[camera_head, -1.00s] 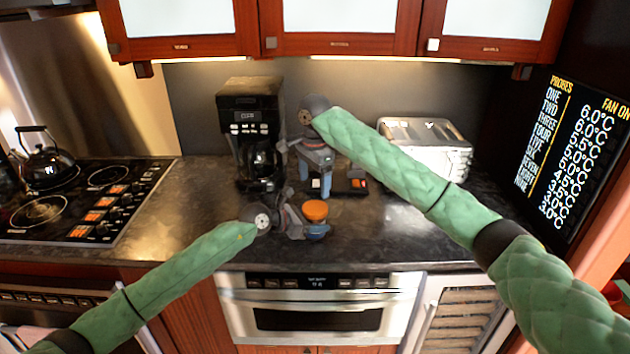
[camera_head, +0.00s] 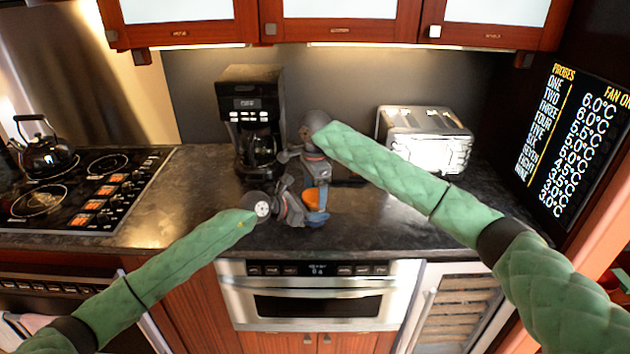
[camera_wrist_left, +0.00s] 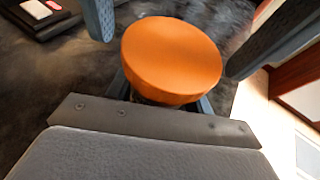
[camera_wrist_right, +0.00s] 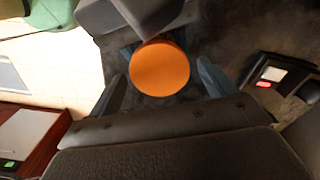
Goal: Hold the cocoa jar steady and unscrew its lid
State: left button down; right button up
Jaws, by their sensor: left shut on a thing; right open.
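The cocoa jar shows mainly as its round orange lid, in the head view (camera_head: 312,204), the left wrist view (camera_wrist_left: 170,55) and the right wrist view (camera_wrist_right: 159,69). The jar's body is mostly hidden under the lid and by my left gripper. My left gripper (camera_head: 313,219) is shut on the jar below the lid, at the counter's front. My right gripper (camera_head: 318,190) points down from above, just over the lid. In the right wrist view, its open fingers (camera_wrist_right: 162,88) stand on either side of the lid, with gaps between.
A black coffee maker (camera_head: 251,125) stands behind and left, and a silver toaster (camera_head: 425,138) behind and right. A stove with a kettle (camera_head: 46,150) is at the far left. The dark counter (camera_head: 410,222) is clear right of the jar.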

jog(key=shift+f, duration=0.35)
jog(key=shift+c, duration=0.2)
jog(key=c, duration=0.9)
jog(key=n, duration=0.4)
jog(key=shift+n, duration=0.4)
jog(key=shift+c, duration=0.2)
jog(key=n, duration=0.5)
jog(key=o, duration=1.1)
jog(key=shift+a+r+n, duration=0.1)
jog(key=shift+n, duration=0.2)
